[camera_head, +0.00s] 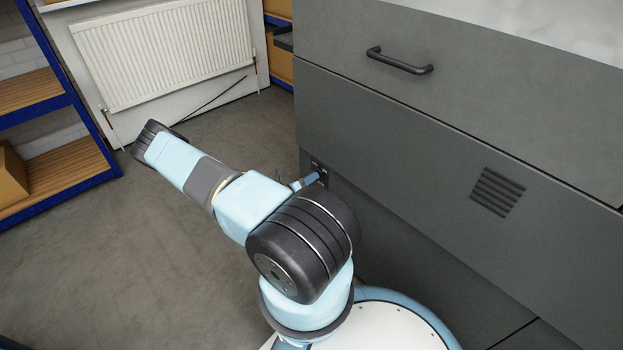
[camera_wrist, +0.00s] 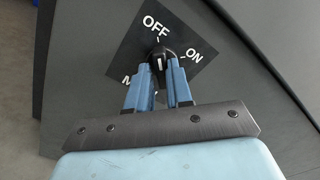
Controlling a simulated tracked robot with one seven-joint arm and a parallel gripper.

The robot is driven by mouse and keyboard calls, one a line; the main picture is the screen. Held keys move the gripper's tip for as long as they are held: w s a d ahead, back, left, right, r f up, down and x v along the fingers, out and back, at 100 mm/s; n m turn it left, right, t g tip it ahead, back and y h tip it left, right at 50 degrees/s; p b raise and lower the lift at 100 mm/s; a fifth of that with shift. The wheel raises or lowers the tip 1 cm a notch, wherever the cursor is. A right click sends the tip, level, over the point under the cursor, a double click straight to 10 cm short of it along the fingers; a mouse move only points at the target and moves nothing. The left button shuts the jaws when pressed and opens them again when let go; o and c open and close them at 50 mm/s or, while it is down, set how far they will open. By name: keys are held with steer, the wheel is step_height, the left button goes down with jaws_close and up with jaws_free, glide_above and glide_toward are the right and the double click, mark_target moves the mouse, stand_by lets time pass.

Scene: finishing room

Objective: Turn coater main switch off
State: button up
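The coater main switch is a black rotary knob (camera_wrist: 161,54) on a black square label plate (camera_wrist: 128,48) in the wrist view. The plate reads OFF at the top and ON at the right, with a partly hidden mark at lower left. A white mark shows on the knob between my fingertips; its exact pointing is hard to tell. My gripper (camera_wrist: 161,66) has its two blue fingers close together, one on each side of the knob's handle, and looks shut on it. In the head view my gripper (camera_head: 308,180) is at the cabinet's left end, and the switch is hidden.
The grey coater cabinet (camera_head: 420,120) fills the right, with a black handle (camera_head: 400,62) and a vent (camera_head: 497,191). A radiator (camera_head: 165,48) is on the back wall. A blue shelf rack (camera_head: 70,175) stands at the left. The floor (camera_head: 140,260) between is clear.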

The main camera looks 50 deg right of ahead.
steer(key=o, duration=0.4)
steer(key=shift+c, duration=0.2)
steer(key=shift+r, duration=0.1)
steer(key=shift+a, duration=0.1)
steer(key=w+a, duration=0.1)
steer(key=a, duration=1.2)
steer(key=shift+w+a, duration=0.25)
